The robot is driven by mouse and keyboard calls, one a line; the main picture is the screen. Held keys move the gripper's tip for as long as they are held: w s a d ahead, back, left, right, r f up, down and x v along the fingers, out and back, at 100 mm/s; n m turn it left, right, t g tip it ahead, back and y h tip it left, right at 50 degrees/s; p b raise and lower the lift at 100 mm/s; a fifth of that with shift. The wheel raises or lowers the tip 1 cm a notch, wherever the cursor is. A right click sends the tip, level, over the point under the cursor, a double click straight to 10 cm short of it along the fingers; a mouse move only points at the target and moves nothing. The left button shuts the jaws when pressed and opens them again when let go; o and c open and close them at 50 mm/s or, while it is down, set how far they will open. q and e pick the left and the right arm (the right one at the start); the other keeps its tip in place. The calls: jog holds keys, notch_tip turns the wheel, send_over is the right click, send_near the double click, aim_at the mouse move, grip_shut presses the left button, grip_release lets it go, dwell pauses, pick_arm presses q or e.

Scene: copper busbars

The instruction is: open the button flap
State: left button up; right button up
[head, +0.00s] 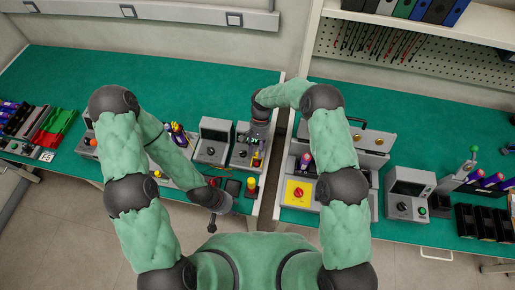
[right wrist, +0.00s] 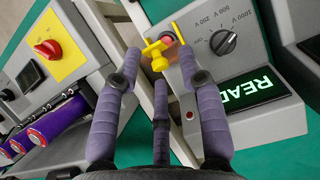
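The yellow button flap (right wrist: 155,52) shows in the right wrist view beside a red button on a grey tester (right wrist: 225,75) with a voltage dial and a lit display. I cannot tell how far the flap is raised. In the head view, the tester (head: 241,156) stands at the table's right front, with a yellow part (head: 257,160) at its right side. My right gripper (right wrist: 158,60) is open, its purple fingers spread on either side of the flap; contact cannot be told. My left gripper (head: 216,219) hangs over the front table edge, its fingers too small to read.
Another grey device (head: 211,150) stands left of the tester. A gap separates the two green tables. On the right table, a yellow panel with a red rotary switch (head: 298,194) stands close by. A black handheld item (head: 233,187) lies near the front edge.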

grip_shut()
